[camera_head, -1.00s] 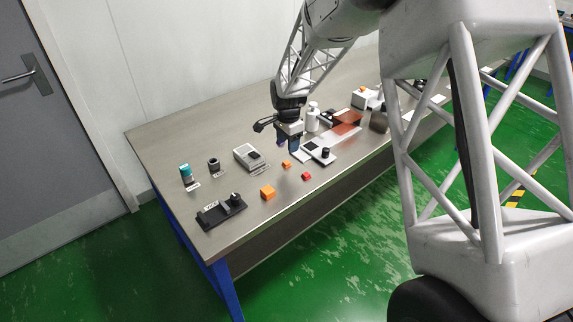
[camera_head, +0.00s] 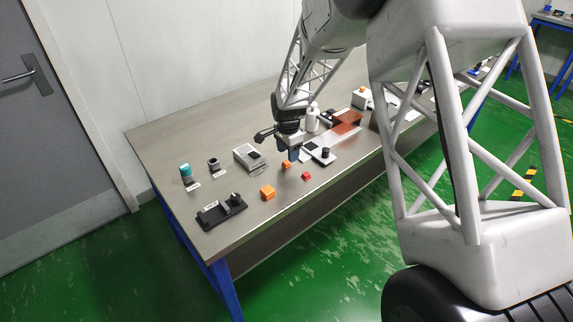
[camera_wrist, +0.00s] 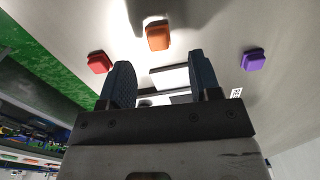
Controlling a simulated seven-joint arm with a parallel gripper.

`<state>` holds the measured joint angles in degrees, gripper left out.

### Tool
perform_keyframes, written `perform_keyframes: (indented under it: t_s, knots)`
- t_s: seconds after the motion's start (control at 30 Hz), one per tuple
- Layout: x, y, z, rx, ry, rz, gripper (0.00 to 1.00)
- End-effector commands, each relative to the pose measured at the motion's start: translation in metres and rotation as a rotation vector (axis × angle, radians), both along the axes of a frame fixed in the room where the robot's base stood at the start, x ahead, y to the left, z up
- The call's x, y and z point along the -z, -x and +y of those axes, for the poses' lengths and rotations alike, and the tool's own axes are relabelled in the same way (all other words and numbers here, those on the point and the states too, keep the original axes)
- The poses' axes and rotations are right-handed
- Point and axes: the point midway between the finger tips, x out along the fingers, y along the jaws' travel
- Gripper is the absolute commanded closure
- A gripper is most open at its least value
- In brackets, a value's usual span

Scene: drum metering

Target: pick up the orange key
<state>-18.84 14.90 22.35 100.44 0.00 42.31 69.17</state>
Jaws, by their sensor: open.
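The orange key (camera_head: 286,165) is a small orange block lying on the table in the head view. In the wrist view the orange key (camera_wrist: 157,35) lies just beyond the fingertips, roughly centred between them. My gripper (camera_head: 293,156) points down close to the orange key, slightly behind and right of it. In the wrist view my gripper (camera_wrist: 160,68) has two dark blue fingers apart with nothing between them.
A red key (camera_head: 307,176) lies to the right; a purple key (camera_wrist: 253,60) shows in the wrist view. A larger orange cube (camera_head: 268,192), a black fixture (camera_head: 221,211) and a grey box (camera_head: 249,157) stand nearby. The front edge of the table (camera_head: 250,228) is near.

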Motion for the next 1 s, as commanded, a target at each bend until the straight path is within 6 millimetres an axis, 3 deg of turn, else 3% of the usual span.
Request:
perform_keyframes:
  t_s: [0.33,0.93,1.0]
  knots:
    - [0.035,0.001,0.000,0.000,0.000,0.000,0.43]
    - [0.037,0.001,0.000,0.000,0.000,0.000,0.43]
    - [0.037,0.001,0.000,0.000,0.000,0.000,0.52]
